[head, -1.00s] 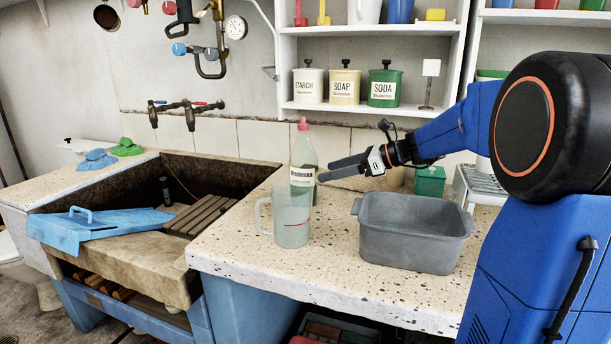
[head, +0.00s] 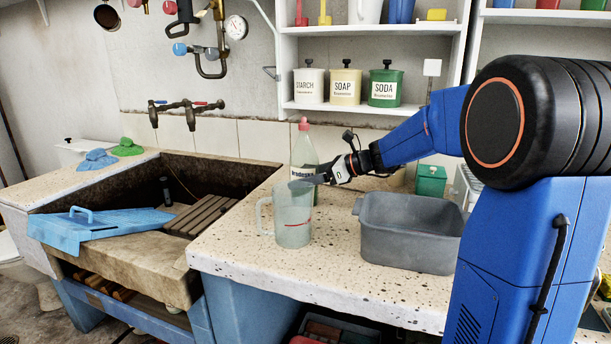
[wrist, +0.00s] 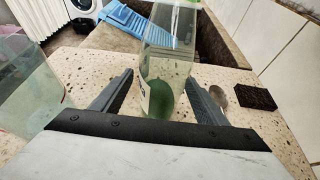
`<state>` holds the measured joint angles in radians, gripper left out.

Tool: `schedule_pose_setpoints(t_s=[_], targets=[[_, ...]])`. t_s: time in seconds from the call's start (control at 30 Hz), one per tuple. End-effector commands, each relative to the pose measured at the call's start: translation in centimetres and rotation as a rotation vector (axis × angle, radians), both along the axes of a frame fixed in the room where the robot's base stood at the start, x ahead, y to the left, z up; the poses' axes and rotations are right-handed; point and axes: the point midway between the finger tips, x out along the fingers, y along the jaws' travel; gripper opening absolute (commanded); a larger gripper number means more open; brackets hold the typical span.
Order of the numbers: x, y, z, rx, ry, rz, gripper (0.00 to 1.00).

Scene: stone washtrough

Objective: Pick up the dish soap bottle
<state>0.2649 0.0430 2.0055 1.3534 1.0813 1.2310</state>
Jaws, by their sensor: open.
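The dish soap bottle (head: 304,155) is clear with pale green liquid, a white label and a red cap. It stands upright on the speckled counter behind the measuring jug. My gripper (head: 318,180) is at the bottle's right side in the head view, with its fingertips partly hidden by the jug. In the wrist view the bottle (wrist: 168,65) stands between and ahead of the two open fingers of my gripper (wrist: 160,90). I cannot tell whether a finger touches it. The bottle's cap is out of the wrist view.
A clear measuring jug (head: 292,220) stands just in front of the bottle and shows at left in the wrist view (wrist: 28,90). A grey basin (head: 408,235) is to the right. The stone trough (head: 130,250) is to the left. A dark sponge (wrist: 256,97) lies nearby.

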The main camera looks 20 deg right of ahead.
Motion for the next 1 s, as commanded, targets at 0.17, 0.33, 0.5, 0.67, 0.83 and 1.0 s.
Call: schedule_pose_setpoints(t_s=[0.17,0.33,0.5,0.67,0.83,1.0], targets=[[0.0,0.0,0.0,0.0,0.0,-0.001,0.67],[0.0,0.0,0.0,0.0,0.0,-0.001,0.31],[0.0,0.0,0.0,0.0,-0.002,-0.001,0.14],[0.0,0.0,0.2,0.0,-0.002,-0.001,0.14],[0.1,0.0,1.8,-0.001,-0.004,-0.002,0.14],[0.0,0.0,4.9,0.0,-0.006,-0.001,0.14]])
